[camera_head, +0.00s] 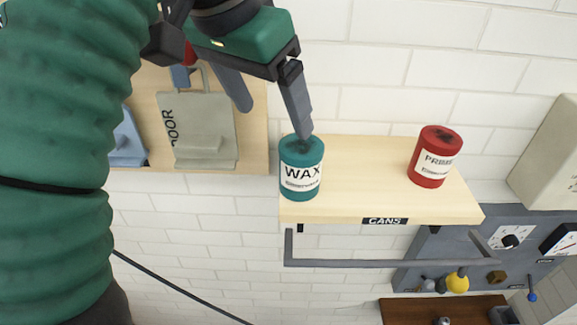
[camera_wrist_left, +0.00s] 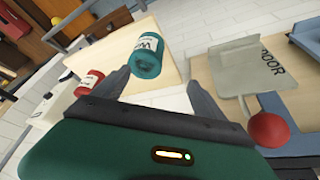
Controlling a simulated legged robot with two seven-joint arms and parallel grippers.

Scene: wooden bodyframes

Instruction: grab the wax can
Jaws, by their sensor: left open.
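The wax can (camera_head: 302,170) is a teal cylinder with a white WAX label. It stands upright at the left end of a wooden shelf marked CANS (camera_head: 370,190). In the left wrist view the wax can (camera_wrist_left: 147,54) shows ahead of the jaws, between the lines of the two fingers. My left gripper (camera_head: 274,123) is open and empty, above and behind the can. One fingertip overlaps the can's top edge in the head view; I cannot tell whether it touches. My right gripper is not in view.
A red can (camera_head: 435,157) stands at the shelf's right end, with bare shelf between the cans. A grey bar (camera_head: 390,263) runs below the shelf front. A grey DOOR piece (camera_head: 205,130) hangs on a wooden board at left. A red ball (camera_wrist_left: 268,130) is near the gripper.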

